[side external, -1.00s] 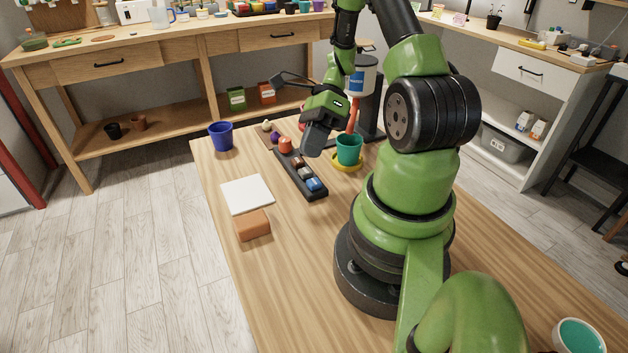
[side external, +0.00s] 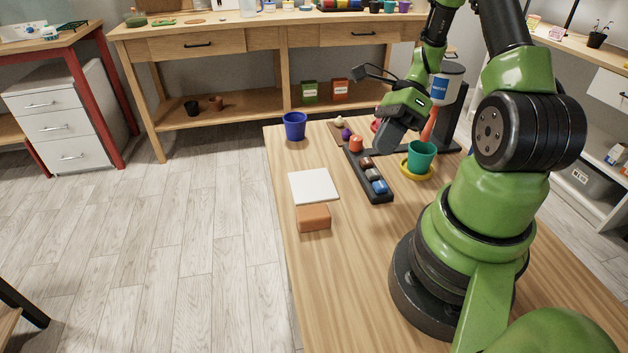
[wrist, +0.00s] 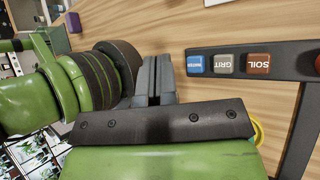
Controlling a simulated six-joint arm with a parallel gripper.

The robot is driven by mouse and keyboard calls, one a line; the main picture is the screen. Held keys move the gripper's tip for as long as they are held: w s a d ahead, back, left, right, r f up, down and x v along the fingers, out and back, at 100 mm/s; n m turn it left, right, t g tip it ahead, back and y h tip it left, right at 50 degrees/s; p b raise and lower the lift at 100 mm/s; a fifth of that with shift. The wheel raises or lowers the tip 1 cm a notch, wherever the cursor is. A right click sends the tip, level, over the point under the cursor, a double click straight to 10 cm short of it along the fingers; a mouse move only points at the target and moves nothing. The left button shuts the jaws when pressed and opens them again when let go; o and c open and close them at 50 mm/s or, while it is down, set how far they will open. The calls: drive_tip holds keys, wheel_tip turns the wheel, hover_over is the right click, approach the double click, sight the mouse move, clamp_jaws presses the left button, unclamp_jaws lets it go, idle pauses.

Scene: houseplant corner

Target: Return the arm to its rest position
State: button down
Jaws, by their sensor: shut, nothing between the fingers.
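My gripper (side external: 383,142) hangs in the air above the table, over the far part of the black tray, as seen in the side view. Its grey fingers are closed together with nothing between them. They also show closed in the wrist view (wrist: 155,82). My arm is bent, with its upper links running out of the top of the side view. It touches no object that I can see.
A teal pot (side external: 421,158) stands on a yellow saucer (side external: 408,175). A blue pot (side external: 294,127), white pad (side external: 314,186) and orange-brown block (side external: 313,219) sit left. The table's near left is bare.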

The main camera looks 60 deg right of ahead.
drive_tip(key=w+a+r+n+t+h, duration=0.1)
drive_tip(key=a+r+n+h, duration=0.2)
drive_tip(key=a+r+n, duration=0.4)
drive_tip(key=a+r+n+t+h, duration=0.1)
drive_tip(key=a+r+n+h, duration=0.35)
drive_tip(key=r+n, duration=0.55)
drive_tip(key=s+a+r+n+t, duration=0.3)
drive_tip(key=s+a+n, duration=0.1)
drive_tip(key=n, duration=0.3)
drive_tip(key=shift+s+a+r+n+t+y, duration=0.15)
drive_tip(key=shift+a+r+n+t+y, duration=0.2)
drive_tip(key=shift+a+r+t, duration=0.1)
idle(0.7)
